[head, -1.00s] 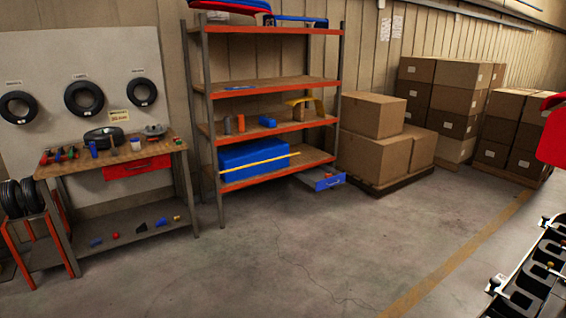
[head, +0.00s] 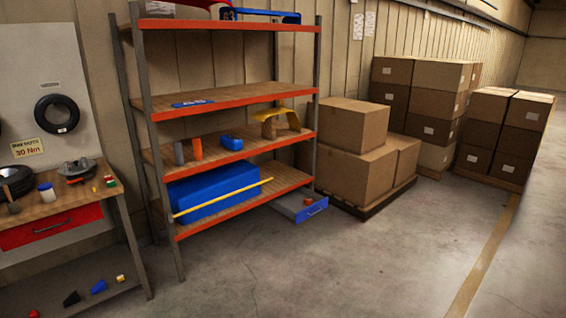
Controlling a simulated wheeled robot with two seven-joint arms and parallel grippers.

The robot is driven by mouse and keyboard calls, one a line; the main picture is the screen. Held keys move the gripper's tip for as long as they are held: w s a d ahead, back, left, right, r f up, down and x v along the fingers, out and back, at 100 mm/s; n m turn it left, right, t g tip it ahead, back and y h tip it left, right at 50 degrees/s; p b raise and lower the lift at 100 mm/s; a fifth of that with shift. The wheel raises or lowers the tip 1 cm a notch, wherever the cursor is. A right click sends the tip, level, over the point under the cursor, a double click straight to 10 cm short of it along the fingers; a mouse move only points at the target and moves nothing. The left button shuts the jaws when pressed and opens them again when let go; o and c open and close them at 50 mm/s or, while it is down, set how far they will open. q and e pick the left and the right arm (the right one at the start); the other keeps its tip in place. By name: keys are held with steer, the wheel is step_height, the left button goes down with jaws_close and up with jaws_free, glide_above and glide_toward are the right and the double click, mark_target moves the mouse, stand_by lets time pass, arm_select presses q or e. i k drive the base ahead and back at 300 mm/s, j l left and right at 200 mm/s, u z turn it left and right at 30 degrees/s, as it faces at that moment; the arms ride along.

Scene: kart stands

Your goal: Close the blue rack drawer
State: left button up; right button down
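The blue rack drawer (head: 311,212) is at the bottom right of the orange-edged rack (head: 218,240), under the lowest shelf. It is pulled out, with its blue front facing the open floor and a light handle on it. A small red thing (head: 308,201) shows at the drawer, inside or on its edge; I cannot tell which. Neither of my grippers is in the head view.
A workbench (head: 70,201) with a red drawer stands at the left. Cardboard boxes (head: 351,176) on a pallet stand close to the right of the blue drawer. The concrete floor (head: 370,260) in front is clear.

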mark_target(291, 204)
steer(key=i+l+z, duration=0.1)
steer(key=i+z, duration=0.15)
steer(key=i, duration=0.9)
steer(key=i+j+z, duration=0.2)
steer(key=i, duration=0.9)
